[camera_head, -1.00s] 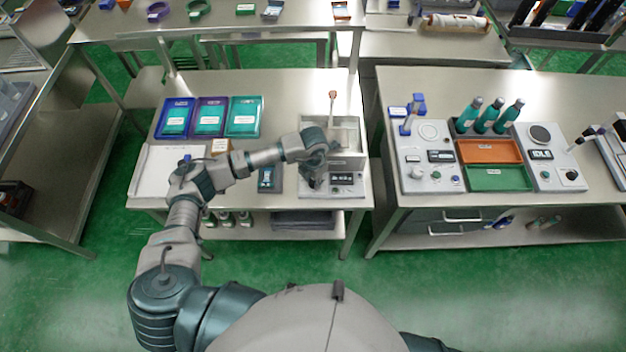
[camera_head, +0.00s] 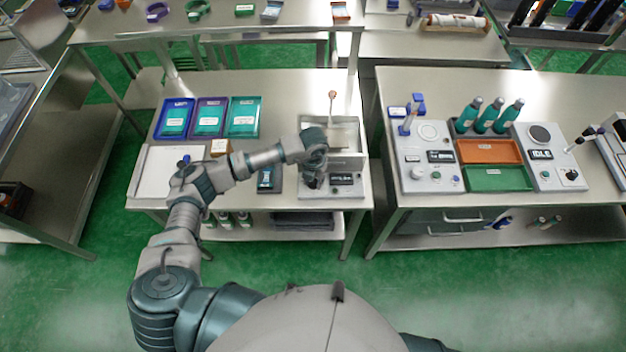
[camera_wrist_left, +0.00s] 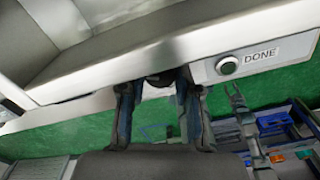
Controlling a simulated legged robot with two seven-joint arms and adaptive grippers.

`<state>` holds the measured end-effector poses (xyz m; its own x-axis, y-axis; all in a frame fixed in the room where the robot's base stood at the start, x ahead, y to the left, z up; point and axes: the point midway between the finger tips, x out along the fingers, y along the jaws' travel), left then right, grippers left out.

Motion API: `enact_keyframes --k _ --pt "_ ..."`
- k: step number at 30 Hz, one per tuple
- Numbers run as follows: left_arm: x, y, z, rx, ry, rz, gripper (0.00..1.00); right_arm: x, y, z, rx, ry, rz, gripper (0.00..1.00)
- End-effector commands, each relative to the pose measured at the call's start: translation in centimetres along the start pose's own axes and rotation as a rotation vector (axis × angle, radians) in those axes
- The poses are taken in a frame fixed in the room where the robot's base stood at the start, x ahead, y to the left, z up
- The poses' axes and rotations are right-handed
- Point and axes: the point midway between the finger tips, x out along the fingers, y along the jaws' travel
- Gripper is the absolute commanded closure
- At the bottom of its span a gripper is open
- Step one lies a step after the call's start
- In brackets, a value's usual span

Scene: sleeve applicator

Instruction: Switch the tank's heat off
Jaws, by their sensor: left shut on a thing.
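The tank (camera_head: 346,160) is a metal open-topped basin on the middle bench, with a front panel carrying a small dark display (camera_head: 342,179). My left gripper (camera_head: 313,183) is at the left part of that panel, its wrist above it hiding what lies under. In the left wrist view my two fingers (camera_wrist_left: 158,95) close around a dark knob (camera_wrist_left: 160,79) on the front of the unit. The knob's marking and setting are hidden. A round button (camera_wrist_left: 228,65) beside a "DONE" label (camera_wrist_left: 262,54) sits right of the fingers. My right gripper is out of view.
Blue, purple and teal trays (camera_head: 209,118) and a white board (camera_head: 168,172) lie left of the tank. A dark device (camera_head: 268,180) sits close beside it. The right bench holds bottles (camera_head: 489,117), an orange tray (camera_head: 490,151) and a green tray (camera_head: 497,179).

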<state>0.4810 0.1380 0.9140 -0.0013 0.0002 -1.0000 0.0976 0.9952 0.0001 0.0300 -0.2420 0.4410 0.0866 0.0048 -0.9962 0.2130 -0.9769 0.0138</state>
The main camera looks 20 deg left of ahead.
Motion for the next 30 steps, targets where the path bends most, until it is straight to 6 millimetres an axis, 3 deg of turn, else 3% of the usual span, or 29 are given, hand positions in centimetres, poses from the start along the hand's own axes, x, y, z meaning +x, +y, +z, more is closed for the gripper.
enact_keyframes --k 8,9,11,12,23,30 --pt "-0.3 0.1 0.4 -0.005 -0.012 -0.001 1.0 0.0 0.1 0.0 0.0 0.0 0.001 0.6" --pt "-0.3 0.1 0.4 -0.005 -0.012 -0.001 0.6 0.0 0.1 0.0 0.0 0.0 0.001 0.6" --pt "-0.3 0.1 0.4 -0.004 -0.011 -0.001 0.45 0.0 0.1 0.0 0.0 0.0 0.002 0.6" --pt "-0.2 0.1 0.3 -0.004 -0.01 -0.001 0.43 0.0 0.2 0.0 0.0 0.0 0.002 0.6" --pt "-0.8 0.0 0.1 0.0 -0.008 -0.001 0.43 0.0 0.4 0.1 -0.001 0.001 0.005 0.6" --pt "-5.3 0.0 0.3 -0.001 -0.009 -0.001 0.43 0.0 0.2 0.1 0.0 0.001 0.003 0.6"
